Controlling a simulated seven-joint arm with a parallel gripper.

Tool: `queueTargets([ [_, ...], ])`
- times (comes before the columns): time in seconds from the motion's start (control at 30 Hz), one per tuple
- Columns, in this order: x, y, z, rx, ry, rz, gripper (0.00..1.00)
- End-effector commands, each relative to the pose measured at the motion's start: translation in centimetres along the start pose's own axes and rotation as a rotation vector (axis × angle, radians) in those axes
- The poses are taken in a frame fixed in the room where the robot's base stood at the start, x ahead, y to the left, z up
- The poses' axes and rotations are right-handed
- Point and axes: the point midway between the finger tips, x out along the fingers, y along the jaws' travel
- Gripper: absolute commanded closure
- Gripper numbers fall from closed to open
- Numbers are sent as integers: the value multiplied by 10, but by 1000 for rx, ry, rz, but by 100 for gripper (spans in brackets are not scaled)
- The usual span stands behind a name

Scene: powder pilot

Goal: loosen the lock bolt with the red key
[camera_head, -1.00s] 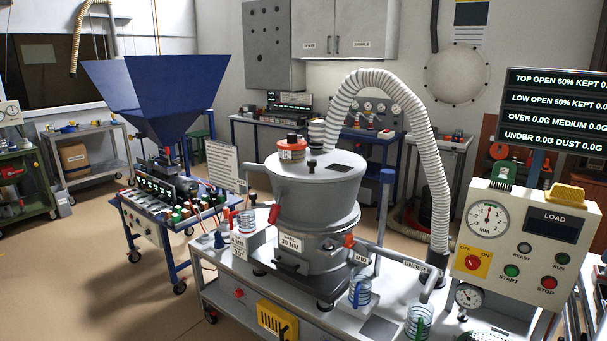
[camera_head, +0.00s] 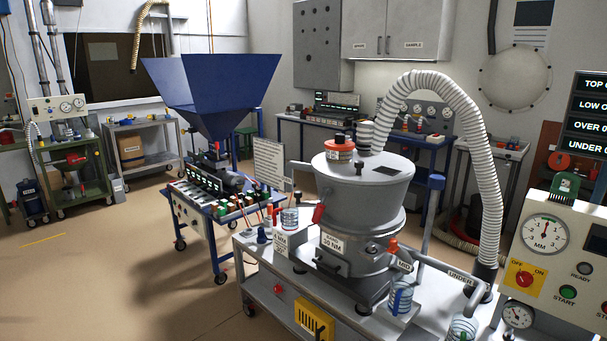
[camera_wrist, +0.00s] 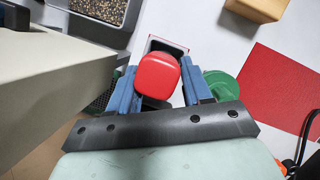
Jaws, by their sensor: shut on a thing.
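In the wrist view my gripper (camera_wrist: 159,90) has its two blue fingers on either side of a red rounded block, which looks like the head of the red key (camera_wrist: 157,75). The gripper is shut on it. Anything below the red head is hidden by it. A white-edged dark rectangular opening or holder (camera_wrist: 166,45) shows just behind it; I cannot tell whether the key is in it. In the head view the grey round machine (camera_head: 362,210) stands on a bench, with a 30 NM label (camera_head: 332,243). I cannot pick out the lock bolt. My gripper is not in the head view.
In the wrist view a cream box (camera_wrist: 50,80) is close on the left, a granule tray (camera_wrist: 70,22) at top left, a green round part (camera_wrist: 222,84) and red mat (camera_wrist: 285,95) at right. In the head view a control panel (camera_head: 560,250) stands right of the machine.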

Motion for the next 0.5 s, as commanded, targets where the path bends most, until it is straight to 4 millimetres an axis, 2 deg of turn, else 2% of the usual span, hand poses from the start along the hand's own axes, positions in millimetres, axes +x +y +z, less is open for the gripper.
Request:
queueTargets([
  [0.5,-24,0,9,0,0,0,92],
])
